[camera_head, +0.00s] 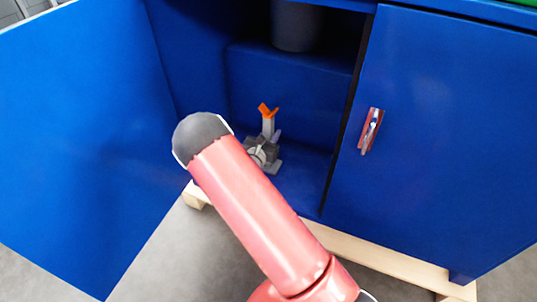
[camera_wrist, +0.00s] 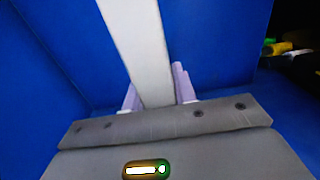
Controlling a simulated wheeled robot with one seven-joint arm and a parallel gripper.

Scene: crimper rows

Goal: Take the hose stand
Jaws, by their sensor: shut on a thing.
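The hose stand (camera_head: 268,126) is a pale grey post with an orange forked top, standing inside the blue cabinet. My gripper (camera_head: 268,140) is at the post below the fork. In the wrist view the post (camera_wrist: 140,45) runs between the lilac fingers of my gripper (camera_wrist: 158,92), one finger on each side, shut on it. The post looks about upright in the head view. Its lower end is hidden behind my gripper and arm, so I cannot tell whether it touches the cabinet floor.
The left cabinet door (camera_head: 85,130) stands open; the right door (camera_head: 440,130) with its handle is shut. A dark cylinder (camera_head: 296,25) is on the shelf above. Yellow and green items (camera_wrist: 276,47) show at the wrist view's right. The cabinet rests on a wooden pallet (camera_head: 385,257).

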